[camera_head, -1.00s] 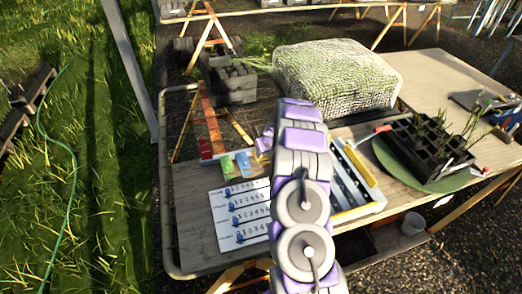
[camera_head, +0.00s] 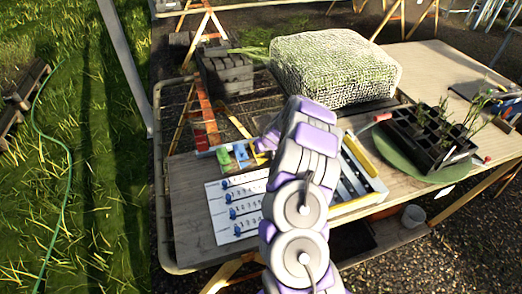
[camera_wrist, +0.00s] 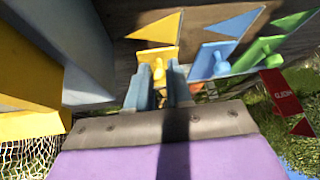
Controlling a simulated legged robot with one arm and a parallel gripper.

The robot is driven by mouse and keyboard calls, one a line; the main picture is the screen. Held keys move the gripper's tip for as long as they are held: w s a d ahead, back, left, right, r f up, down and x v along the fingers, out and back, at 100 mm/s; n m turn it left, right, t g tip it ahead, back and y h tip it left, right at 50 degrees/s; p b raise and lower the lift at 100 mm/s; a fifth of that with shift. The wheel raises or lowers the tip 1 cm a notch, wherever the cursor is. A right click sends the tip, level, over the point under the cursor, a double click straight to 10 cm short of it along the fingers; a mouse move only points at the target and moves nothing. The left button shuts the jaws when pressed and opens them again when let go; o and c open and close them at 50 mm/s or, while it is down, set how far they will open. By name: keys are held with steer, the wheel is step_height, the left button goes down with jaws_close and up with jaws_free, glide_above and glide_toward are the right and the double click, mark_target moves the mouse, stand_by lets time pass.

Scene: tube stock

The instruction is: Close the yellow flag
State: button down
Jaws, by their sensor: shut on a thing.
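The yellow flag (camera_wrist: 158,28) is a triangular plate with a yellow knob (camera_wrist: 157,60) below it in the wrist view. My gripper (camera_wrist: 160,72) has its two blue-grey fingers on either side of this knob, shut on it. In the head view, a small yellow part (camera_head: 261,157) shows beside my arm, which hides my gripper and most of the yellow flag. A blue flag (camera_wrist: 234,24) with its own knob stands right of the yellow one in the wrist view, then a green flag (camera_wrist: 288,30).
A white numbered board (camera_head: 238,208) with blue sliders lies in front of the flags on the wooden table (camera_head: 189,200). A yellow-edged tray (camera_head: 360,157) is to the right of my arm. A black seedling tray (camera_head: 432,140) and a mesh-covered block (camera_head: 335,70) stand farther off.

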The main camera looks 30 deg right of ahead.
steer(key=shift+s+f, duration=0.1)
steer(key=c, duration=1)
jaws_free()
steer(key=shift+r, duration=0.2)
steer(key=p+v, duration=0.4)
steer(key=v, duration=1.3)
steer(key=shift+p, duration=0.35)
